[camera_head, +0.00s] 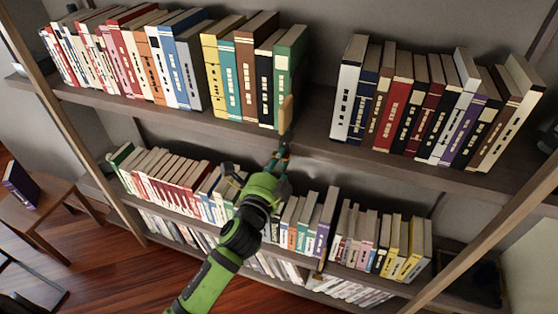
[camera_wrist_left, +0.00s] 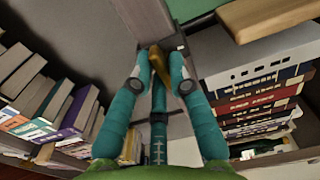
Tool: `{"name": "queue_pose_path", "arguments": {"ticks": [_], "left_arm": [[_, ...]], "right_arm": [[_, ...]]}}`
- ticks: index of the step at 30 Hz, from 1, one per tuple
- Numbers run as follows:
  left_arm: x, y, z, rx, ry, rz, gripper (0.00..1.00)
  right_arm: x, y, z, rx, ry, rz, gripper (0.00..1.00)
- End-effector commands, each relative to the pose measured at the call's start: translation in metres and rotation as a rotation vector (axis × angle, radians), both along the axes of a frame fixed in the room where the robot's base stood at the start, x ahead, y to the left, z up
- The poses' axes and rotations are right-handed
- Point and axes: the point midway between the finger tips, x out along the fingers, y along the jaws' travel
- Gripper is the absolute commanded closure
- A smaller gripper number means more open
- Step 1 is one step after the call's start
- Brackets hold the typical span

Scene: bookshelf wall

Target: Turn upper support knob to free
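The upper support (camera_head: 286,115) shows in the head view as an upright tan piece at the front of the upper shelf, right of the green book. Its wooden part (camera_wrist_left: 270,14) fills the top right of the left wrist view. A golden knob (camera_wrist_left: 157,66) sits below the shelf edge, between the teal fingers of my left gripper (camera_wrist_left: 160,65). The fingers close in on the knob from both sides and appear to touch it. In the head view my left gripper (camera_head: 278,160) reaches up to the shelf's underside, hiding the knob. My right gripper is not in view.
Books fill the upper shelf (camera_head: 305,140) left and right of a gap around the support. Lower-shelf books (camera_head: 295,222) stand close behind my left arm. A small yellowish piece (camera_head: 319,271) shows at the lower shelf. A side table (camera_head: 40,212) with a dark book is at left.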

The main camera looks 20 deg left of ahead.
Motion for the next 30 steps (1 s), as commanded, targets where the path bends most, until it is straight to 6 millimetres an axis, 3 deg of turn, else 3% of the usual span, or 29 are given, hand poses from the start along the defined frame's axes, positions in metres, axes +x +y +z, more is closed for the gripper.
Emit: {"name": "queue_pose_path", "arguments": {"ticks": [14,30], "left_arm": [[-0.005,0.0,-0.001,0.001,0.002,0.0,0.59],[-0.102,0.003,-0.001,-0.001,0.004,0.0,0.59]], "right_arm": [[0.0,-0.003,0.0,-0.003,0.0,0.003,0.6],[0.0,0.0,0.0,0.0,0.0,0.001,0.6]]}}
